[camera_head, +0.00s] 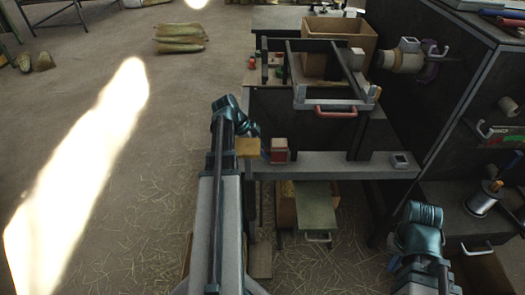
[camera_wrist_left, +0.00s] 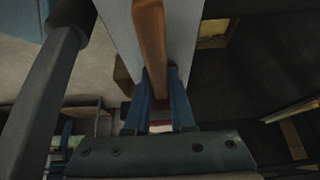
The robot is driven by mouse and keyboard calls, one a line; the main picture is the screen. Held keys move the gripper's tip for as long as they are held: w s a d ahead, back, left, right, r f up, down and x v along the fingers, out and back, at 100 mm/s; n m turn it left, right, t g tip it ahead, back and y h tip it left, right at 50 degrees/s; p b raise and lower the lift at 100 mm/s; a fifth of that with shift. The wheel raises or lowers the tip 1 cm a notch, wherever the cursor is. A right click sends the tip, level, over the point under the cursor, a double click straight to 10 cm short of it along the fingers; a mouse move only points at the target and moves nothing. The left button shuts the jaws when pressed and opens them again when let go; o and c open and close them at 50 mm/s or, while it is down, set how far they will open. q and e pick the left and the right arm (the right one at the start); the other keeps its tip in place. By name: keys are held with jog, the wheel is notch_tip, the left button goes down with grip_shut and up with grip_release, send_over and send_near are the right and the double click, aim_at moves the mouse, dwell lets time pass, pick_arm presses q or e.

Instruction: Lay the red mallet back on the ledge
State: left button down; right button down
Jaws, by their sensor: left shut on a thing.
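My left gripper (camera_head: 248,128) is at the left end of the grey ledge (camera_head: 345,163). In the left wrist view my left gripper (camera_wrist_left: 160,105) is shut on a brown wooden handle (camera_wrist_left: 152,35), with a bit of red showing beyond the fingers. The red mallet's block-shaped head (camera_head: 279,150) shows just right of the gripper, at the ledge; whether it touches the ledge I cannot tell. A tan block (camera_head: 248,147) shows just below the gripper. My right gripper (camera_head: 422,213) is at the lower right, away from the ledge; its fingers are unclear.
Above the ledge stands a frame with a red handle (camera_head: 336,111). A cardboard box (camera_head: 340,38) is behind it. A dark cabinet (camera_head: 425,95) with a spool stands to the right. A green-topped box (camera_head: 315,208) lies below the ledge. Straw-strewn floor is open on the left.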

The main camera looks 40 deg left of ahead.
pick_arm(q)
jog(key=c, duration=0.7)
grip_release()
jog(key=shift+p+v, duration=5.95)
jog(key=shift+v, duration=1)
